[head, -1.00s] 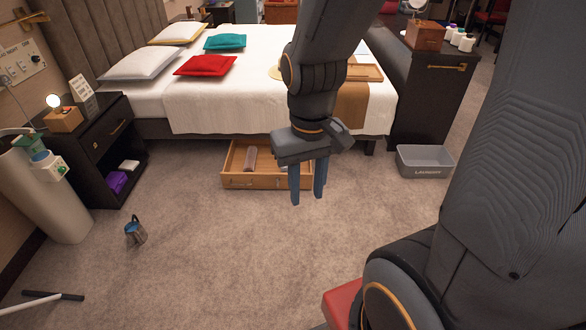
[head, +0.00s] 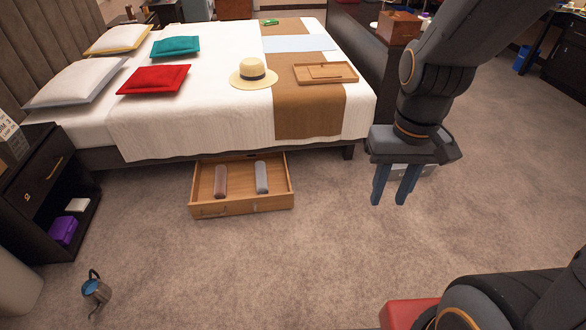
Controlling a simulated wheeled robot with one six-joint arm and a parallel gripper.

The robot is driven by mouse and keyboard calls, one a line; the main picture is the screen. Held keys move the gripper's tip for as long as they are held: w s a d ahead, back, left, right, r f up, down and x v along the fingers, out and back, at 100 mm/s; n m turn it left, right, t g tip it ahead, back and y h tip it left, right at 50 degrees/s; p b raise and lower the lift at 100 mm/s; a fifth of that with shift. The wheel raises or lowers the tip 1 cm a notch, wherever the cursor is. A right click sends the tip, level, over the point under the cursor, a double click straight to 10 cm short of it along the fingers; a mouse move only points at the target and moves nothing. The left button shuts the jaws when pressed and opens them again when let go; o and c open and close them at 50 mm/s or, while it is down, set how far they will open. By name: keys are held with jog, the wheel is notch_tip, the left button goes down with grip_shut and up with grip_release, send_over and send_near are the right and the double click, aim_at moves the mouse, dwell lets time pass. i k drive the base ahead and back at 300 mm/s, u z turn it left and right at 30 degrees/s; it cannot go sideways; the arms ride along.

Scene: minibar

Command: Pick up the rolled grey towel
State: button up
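The rolled grey towel (head: 262,177) lies in the right half of an open wooden drawer (head: 245,207) that sticks out from under the bed. A rolled brown towel (head: 220,181) lies to its left in the same drawer, apart from it. My gripper (head: 392,190) hangs to the right of the drawer, fingers pointing down. Its two blue-grey fingers are apart with nothing between them. It touches neither towel nor drawer.
The bed (head: 230,115) stands over the drawer, with a hat (head: 253,74) and a wooden tray (head: 325,73) on it. The carpet before the drawer is clear.

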aim_at(261, 181)
jog(key=i, duration=1.35)
jog(key=u, duration=0.85)
